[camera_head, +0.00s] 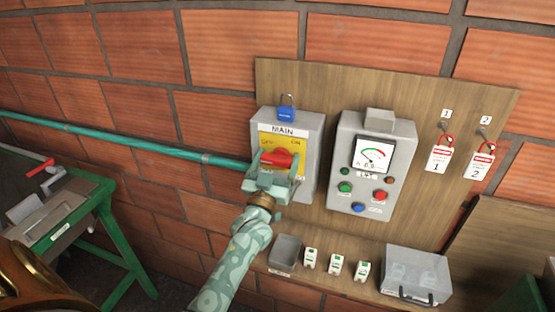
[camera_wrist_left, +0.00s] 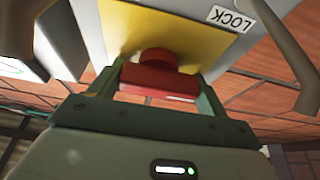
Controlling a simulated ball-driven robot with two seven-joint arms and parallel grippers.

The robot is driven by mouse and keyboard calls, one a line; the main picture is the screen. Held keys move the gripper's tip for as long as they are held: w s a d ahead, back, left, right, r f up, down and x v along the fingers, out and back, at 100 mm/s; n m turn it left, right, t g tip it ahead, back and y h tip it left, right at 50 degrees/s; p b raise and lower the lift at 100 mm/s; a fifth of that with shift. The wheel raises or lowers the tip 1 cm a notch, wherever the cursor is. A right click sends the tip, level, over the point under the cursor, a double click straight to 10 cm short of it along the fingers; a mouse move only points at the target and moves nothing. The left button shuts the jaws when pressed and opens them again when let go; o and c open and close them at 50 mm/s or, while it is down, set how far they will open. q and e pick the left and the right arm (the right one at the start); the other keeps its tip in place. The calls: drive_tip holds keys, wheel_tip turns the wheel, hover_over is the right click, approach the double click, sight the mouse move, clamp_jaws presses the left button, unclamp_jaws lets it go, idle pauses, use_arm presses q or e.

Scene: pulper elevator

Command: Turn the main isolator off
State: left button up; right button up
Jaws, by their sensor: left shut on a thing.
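The main isolator (camera_head: 312,150) is a grey box labelled MAIN with a yellow plate, on a wooden board. Its red handle (camera_head: 277,158) lies roughly level across the plate. My left gripper (camera_head: 276,163) is shut on the red handle, one finger at each end. The left wrist view shows the red handle (camera_wrist_left: 158,82) between the fingers, with a LOCK label on the box. A blue padlock (camera_head: 286,113) sits at the top of the box. The small lettering on the yellow plate is partly hidden by my gripper. My right gripper is not in view.
A grey control panel (camera_head: 347,195) with a gauge and buttons stands right of the isolator. Two numbered red-and-white tags (camera_head: 438,158) hang farther right. Below are a small grey bin (camera_head: 285,252), several white-green items and a clear box (camera_head: 416,270). A green pipe (camera_head: 130,140) runs left.

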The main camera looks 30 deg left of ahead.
use_arm(q)
drive_tip(key=shift+a+r, duration=0.1)
drive_tip(key=shift+r, duration=0.1)
drive_tip(key=o, duration=1)
drive_tip(key=shift+f, duration=0.1)
drive_tip(key=b+v, duration=0.4)
drive_tip(key=v, duration=1.2)
drive_tip(key=shift+s+a, duration=0.1)
